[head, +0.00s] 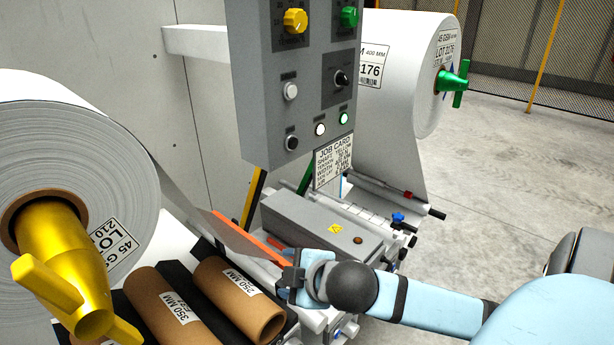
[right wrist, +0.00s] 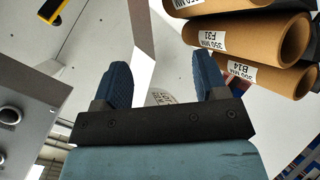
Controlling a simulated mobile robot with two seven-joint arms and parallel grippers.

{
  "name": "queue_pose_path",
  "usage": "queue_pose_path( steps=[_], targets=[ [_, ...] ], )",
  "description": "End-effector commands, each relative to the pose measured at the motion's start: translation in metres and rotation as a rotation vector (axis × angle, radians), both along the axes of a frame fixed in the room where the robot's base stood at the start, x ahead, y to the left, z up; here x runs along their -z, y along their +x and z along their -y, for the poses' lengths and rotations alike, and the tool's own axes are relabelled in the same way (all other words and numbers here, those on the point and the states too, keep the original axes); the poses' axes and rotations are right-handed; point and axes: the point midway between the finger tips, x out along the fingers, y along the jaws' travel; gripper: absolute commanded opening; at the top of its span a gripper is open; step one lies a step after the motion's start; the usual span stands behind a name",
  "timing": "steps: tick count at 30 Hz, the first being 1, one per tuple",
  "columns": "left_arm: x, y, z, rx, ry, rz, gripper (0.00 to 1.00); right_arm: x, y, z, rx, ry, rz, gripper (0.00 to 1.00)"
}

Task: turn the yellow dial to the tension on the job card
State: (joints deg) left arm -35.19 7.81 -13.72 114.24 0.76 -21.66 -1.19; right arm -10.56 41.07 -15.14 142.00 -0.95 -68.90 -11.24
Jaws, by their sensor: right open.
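The yellow dial (head: 295,20) sits at the upper left of the grey control panel (head: 262,85), on a dark scale plate; its pointer setting is too small to read. The job card (head: 333,163) hangs at the panel's lower right edge; its tension line is too small to read surely. My right gripper (head: 287,285) is well below the dial, near the orange edge of the machine. In the right wrist view, its two blue fingers (right wrist: 164,82) are apart with nothing gripped between them. The dial is not seen in that view. My left gripper is not in view.
A green dial (head: 349,16) is beside the yellow one, with a black knob (head: 341,78) and several buttons below. A large roll with a yellow shaft handle (head: 65,260) stands left. Cardboard cores (head: 240,300) lie in front. Another roll (head: 425,70) stands behind the panel.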

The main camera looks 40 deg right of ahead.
Motion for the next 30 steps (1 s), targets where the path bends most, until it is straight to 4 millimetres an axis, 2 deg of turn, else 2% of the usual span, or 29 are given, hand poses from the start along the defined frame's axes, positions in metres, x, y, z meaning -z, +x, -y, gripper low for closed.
queue_pose_path(
  steps=[1, 6, 10, 15, 23, 30],
  targets=[
    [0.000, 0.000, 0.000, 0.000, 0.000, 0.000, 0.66, -0.020, 0.011, 0.005, -0.051, -0.075, 0.061, 0.66],
    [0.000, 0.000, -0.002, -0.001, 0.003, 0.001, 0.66, -0.083, 0.039, 0.017, -0.214, -0.313, 0.244, 0.66],
    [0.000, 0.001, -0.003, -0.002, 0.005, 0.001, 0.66, -0.129, 0.052, 0.026, -0.328, -0.506, 0.366, 0.66],
    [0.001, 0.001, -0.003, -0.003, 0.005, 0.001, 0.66, -0.188, 0.059, 0.040, -0.452, -0.768, 0.491, 0.66],
    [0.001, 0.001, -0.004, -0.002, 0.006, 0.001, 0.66, -0.274, 0.048, 0.071, -0.586, -1.181, 0.600, 0.66],
    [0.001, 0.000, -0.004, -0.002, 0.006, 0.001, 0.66, -0.346, 0.015, 0.107, -0.650, -1.553, 0.601, 0.66]
  ],
)
